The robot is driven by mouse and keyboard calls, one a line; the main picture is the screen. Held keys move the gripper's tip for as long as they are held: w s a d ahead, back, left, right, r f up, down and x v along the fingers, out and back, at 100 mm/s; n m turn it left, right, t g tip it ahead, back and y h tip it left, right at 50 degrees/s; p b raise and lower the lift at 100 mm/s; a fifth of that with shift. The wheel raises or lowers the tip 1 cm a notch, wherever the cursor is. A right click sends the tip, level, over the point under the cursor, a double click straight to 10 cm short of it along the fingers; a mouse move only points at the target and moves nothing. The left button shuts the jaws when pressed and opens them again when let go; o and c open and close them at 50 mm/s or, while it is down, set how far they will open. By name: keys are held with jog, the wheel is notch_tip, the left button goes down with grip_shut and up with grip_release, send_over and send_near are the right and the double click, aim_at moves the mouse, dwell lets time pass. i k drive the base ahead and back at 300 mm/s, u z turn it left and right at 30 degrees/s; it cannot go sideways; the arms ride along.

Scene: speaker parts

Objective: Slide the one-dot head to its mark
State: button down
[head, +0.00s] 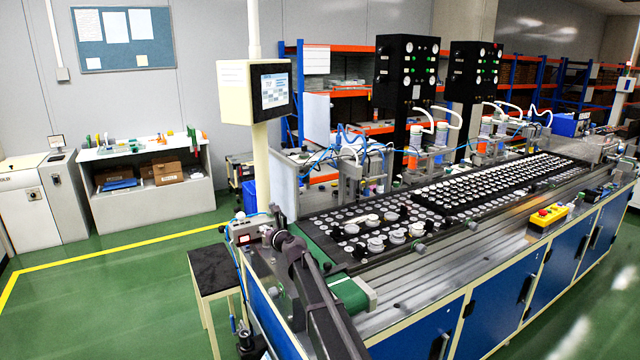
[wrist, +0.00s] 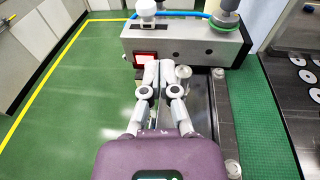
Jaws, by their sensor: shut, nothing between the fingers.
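My gripper (wrist: 158,64) is shut and empty. Its fingertips are close together at the near face of a grey block (wrist: 190,48) in the wrist view; I cannot tell if they touch it. The block has a small red-framed panel (wrist: 145,58) just left of the fingertips. A white knob (wrist: 147,8) and a dark grey knob (wrist: 228,8) stand on its top. The block also shows at the near left end of the line in the head view (head: 246,231). I can make out no dots or mark, so I cannot tell which part is the one-dot head.
A metal rail (wrist: 222,125) and green belt (wrist: 262,115) run right of my fingers. A black tray (wrist: 306,75) with white discs lies beyond. In the head view, a dark-topped stool (head: 213,268) stands left of the line. Green floor (head: 110,300) is open farther left.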

aim_at(284, 151)
jog(key=z, duration=0.2)
jog(key=i, duration=1)
jog(key=z, duration=0.05)
